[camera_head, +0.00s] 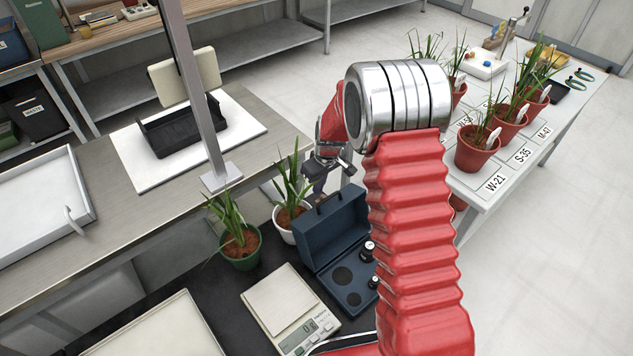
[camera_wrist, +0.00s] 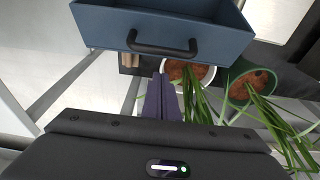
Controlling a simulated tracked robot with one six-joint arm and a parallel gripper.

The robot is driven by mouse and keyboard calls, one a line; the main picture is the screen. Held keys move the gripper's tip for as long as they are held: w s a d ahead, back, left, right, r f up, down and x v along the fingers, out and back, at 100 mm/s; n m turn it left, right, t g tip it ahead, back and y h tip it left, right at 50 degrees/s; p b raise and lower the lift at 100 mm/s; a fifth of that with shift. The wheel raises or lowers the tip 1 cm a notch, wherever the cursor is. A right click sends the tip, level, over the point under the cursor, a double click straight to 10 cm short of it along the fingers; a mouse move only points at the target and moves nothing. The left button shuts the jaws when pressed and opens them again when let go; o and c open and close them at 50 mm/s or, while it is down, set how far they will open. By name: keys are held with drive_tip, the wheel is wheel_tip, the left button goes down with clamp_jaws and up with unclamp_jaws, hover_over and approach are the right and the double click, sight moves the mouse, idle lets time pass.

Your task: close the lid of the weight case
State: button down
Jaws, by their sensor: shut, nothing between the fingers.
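The weight case is dark blue and stands open on the dark bench top in the head view, its base (camera_head: 335,285) facing me with round recesses. Its lid (camera_head: 332,228) stands raised at the back, with a handle on its top edge. Two dark weights show at the base's right side, one standing (camera_head: 368,251) and one partly hidden by my arm (camera_head: 374,283). In the wrist view the lid (camera_wrist: 110,28) fills the top, with its black handle (camera_wrist: 163,45). My gripper (camera_wrist: 161,80) is shut and empty beside the lid, apart from the handle as far as I can tell.
A white pot (camera_head: 283,229) and a green pot (camera_head: 241,258) with plants stand left of the lid, close to my gripper. A scale (camera_head: 285,312) reading 0 lies left of the base. Red pots (camera_head: 473,158) stand on the right table.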

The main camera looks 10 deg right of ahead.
sight(325, 204)
drive_tip(key=shift+s+d+r, duration=0.1)
drive_tip(key=shift+s+d, duration=0.25)
drive_tip(key=shift+s, duration=0.25)
drive_tip(key=shift+s+d+r, duration=0.1)
drive_tip(key=shift+s+d, duration=0.25)
drive_tip(key=shift+s, duration=0.25)
drive_tip(key=shift+d, duration=0.15)
